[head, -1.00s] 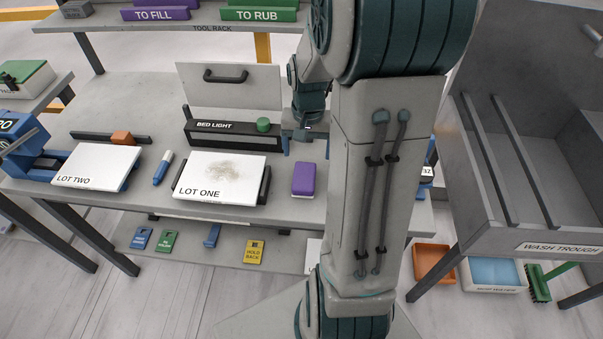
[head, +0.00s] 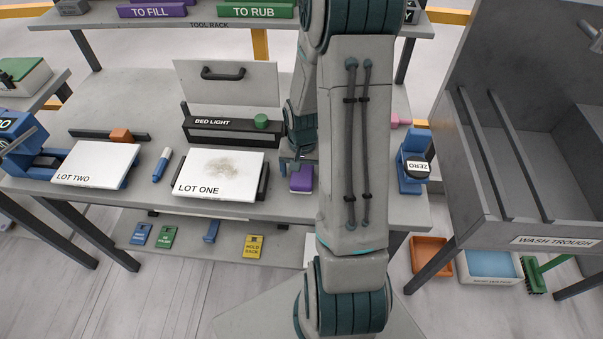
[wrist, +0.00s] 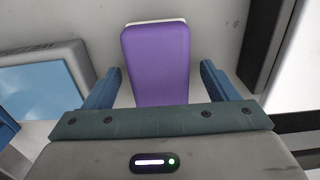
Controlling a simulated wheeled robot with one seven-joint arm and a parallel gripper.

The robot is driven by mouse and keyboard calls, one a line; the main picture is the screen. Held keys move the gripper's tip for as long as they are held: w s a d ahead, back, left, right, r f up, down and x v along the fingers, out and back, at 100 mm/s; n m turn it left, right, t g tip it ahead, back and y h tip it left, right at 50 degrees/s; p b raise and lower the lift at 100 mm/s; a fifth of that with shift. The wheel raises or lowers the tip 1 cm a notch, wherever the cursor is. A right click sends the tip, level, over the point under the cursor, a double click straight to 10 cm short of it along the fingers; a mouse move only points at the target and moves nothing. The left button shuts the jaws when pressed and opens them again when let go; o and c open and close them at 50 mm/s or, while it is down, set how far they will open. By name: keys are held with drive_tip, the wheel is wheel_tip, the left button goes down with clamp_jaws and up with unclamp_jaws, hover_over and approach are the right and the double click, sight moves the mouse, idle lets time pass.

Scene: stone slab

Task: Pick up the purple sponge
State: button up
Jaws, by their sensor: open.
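The purple sponge (head: 302,180) lies flat on the grey slab, just right of the LOT ONE plate. In the head view my gripper (head: 296,161) is over its far end and hides part of it. In the wrist view the sponge (wrist: 156,62) has a purple face and a thin white edge at its far end. My open gripper (wrist: 160,84) has one blue finger on each side of the sponge's line, with gaps to both. The near end of the sponge is hidden behind the gripper body. I cannot tell the height of the fingertips above the slab.
The LOT ONE plate (head: 217,186) with brownish grit is left of the sponge. The BED LIGHT bar (head: 225,130) stands behind the plate. A blue ZERO device (head: 413,165) is to the right, and the wash trough (head: 530,200) is farther right.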

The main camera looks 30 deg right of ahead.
sight(302, 171)
drive_tip(key=shift+f, duration=0.3)
drive_tip(key=c, duration=1.1)
drive_tip(key=shift+o, duration=0.2)
drive_tip(key=shift+r, duration=0.1)
wheel_tip(302, 171, up, 10)
drive_tip(key=shift+f+b, duration=0.1)
drive_tip(key=shift+b, duration=0.35)
